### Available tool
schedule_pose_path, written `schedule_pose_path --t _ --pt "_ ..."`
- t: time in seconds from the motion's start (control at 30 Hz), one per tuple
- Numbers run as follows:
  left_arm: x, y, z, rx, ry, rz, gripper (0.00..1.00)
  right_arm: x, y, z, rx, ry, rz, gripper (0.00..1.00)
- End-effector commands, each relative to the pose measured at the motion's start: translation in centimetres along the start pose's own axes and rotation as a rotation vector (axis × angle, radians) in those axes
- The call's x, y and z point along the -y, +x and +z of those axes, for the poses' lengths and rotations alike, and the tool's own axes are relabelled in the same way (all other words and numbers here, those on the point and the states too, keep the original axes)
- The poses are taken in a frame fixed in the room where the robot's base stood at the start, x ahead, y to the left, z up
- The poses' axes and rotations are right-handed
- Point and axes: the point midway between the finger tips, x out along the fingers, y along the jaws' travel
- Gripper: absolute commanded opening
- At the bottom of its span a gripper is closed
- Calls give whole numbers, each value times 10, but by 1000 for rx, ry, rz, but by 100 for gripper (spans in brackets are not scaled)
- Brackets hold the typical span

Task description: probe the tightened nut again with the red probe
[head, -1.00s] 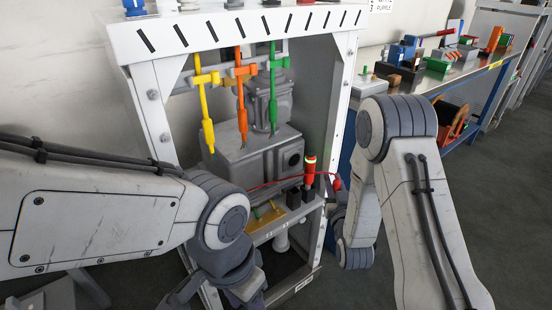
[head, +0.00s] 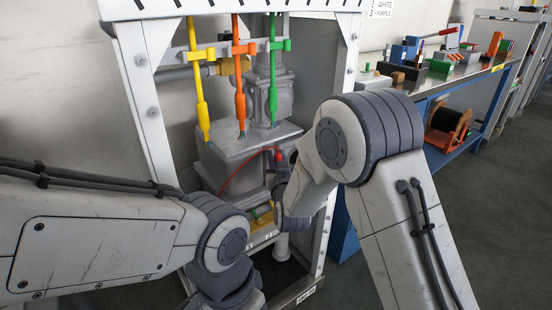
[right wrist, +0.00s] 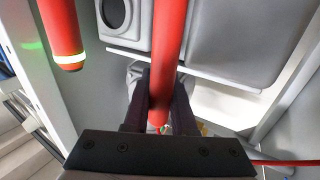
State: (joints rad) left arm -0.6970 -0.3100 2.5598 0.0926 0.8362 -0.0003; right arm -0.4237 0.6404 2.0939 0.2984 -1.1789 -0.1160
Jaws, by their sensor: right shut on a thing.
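My right gripper (right wrist: 160,100) is shut on a red rod, the red probe (right wrist: 168,40), whose lower end shows just beyond the fingers. In the head view the probe's red top (head: 278,154) shows beside the grey housing, with a thin red cable running left and down from it. My right forearm covers most of that gripper. A second red cylinder (right wrist: 66,40) with a glowing pale band is at upper left in the right wrist view, apart from the fingers. I cannot make out the nut. My left gripper is out of view below the picture.
A white frame (head: 150,105) surrounds the grey housing (head: 235,155). Yellow (head: 202,110), orange (head: 239,95) and green (head: 273,85) tools hang in front of it. A workbench (head: 470,75) with several tools stands at right. A yellow part (head: 265,217) lies low in the frame.

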Motion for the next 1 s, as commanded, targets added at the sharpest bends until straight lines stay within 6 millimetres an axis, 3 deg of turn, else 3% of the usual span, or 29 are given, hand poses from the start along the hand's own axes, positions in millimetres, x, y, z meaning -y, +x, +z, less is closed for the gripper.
schedule_pose_path --t 0.6,1.0 --pt "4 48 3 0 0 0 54 0 0 52 -1 0 0 0" --pt "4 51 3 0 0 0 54 0 0 55 -1 0 0 0"
